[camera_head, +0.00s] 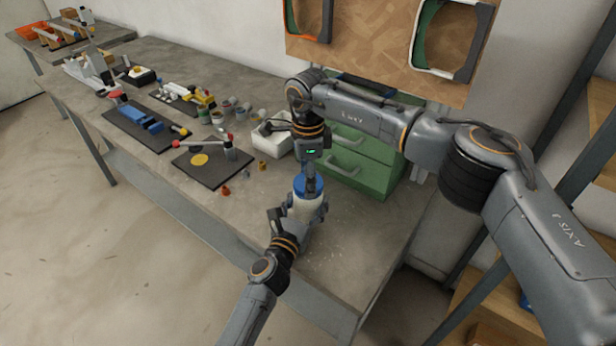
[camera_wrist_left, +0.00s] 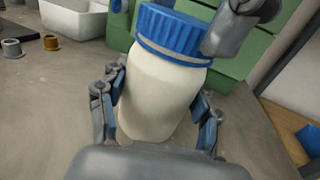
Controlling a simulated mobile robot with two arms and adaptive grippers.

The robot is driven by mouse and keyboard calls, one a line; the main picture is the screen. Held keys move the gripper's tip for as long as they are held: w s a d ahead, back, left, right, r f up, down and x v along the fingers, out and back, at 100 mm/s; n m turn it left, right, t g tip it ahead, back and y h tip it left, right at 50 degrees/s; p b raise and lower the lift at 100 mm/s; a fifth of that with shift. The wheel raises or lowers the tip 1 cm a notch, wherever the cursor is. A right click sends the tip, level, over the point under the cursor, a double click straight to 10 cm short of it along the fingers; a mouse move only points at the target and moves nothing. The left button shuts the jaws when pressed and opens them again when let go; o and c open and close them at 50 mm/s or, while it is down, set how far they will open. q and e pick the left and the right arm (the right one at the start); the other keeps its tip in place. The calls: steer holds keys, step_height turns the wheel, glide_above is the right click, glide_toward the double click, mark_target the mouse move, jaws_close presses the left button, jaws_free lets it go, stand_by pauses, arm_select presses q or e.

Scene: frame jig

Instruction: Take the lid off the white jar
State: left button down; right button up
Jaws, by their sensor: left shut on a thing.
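The white jar (camera_head: 303,208) stands near the front edge of the workbench, and its cream body (camera_wrist_left: 160,95) fills the middle of the left wrist view. Its ribbed blue lid (camera_wrist_left: 172,30) is on the jar's mouth, with a thin pale band below it; the lid (camera_head: 300,184) also shows in the head view. My left gripper (camera_wrist_left: 158,115) is shut on the jar body, one finger on each side. My right gripper (camera_head: 311,176) comes down from above at the lid. One of its fingers overlaps the lid's right edge in the wrist view; whether it grips is unclear.
A white bin (camera_head: 272,138) stands behind and left of the jar, with small cups and orange pieces nearby. A green drawer unit (camera_head: 360,158) stands behind. Dark trays with tools (camera_head: 212,162) fill the bench's left. The bench right of the jar is clear.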

steer(key=n, duration=0.7)
steer(key=shift+n, duration=0.3)
steer(key=shift+r, duration=0.15)
steer(key=shift+r, duration=0.95)
steer(key=shift+r, duration=2.05)
arm_select(q)
steer(key=shift+c, duration=1.1)
jaws_free()
